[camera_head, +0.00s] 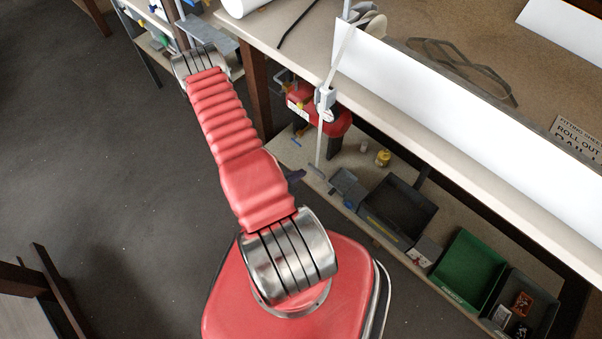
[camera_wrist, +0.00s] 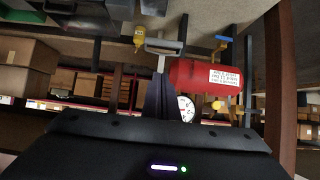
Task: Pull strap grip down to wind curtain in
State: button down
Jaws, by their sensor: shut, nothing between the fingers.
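A pale strap (camera_head: 342,45) runs over the bench's front edge and hangs down in the head view. A light grey block, seemingly the strap grip (camera_head: 325,97), sits on it just below the edge, in front of a red tank. My gripper's dark fingers (camera_wrist: 160,82) are shut and empty in the wrist view. A grey T-shaped piece (camera_wrist: 166,46) shows just beyond their tips; I cannot tell whether it is the grip, or whether the fingers touch it. In the head view my red arm hides most of the gripper. I cannot make out the curtain for certain.
The lower shelf holds a yellow bottle (camera_head: 383,158), a black tray (camera_head: 398,207) and a green tray (camera_head: 468,268). A long white profile (camera_head: 440,105) lies on the bench. A brown post (camera_wrist: 281,90) stands at right.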

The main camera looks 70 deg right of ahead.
send_over(316, 171)
jog(key=w+a, duration=0.1)
jog(key=a, duration=0.2)
notch_tip(316, 171, down, 4)
jog(key=f, duration=0.1)
jog(key=shift+s+d+f, duration=0.1)
jog(key=shift+d+f, duration=0.1)
jog(key=shift+f, duration=0.7)
jog(key=shift+d+f, duration=0.15)
jog(key=shift+f, duration=0.75)
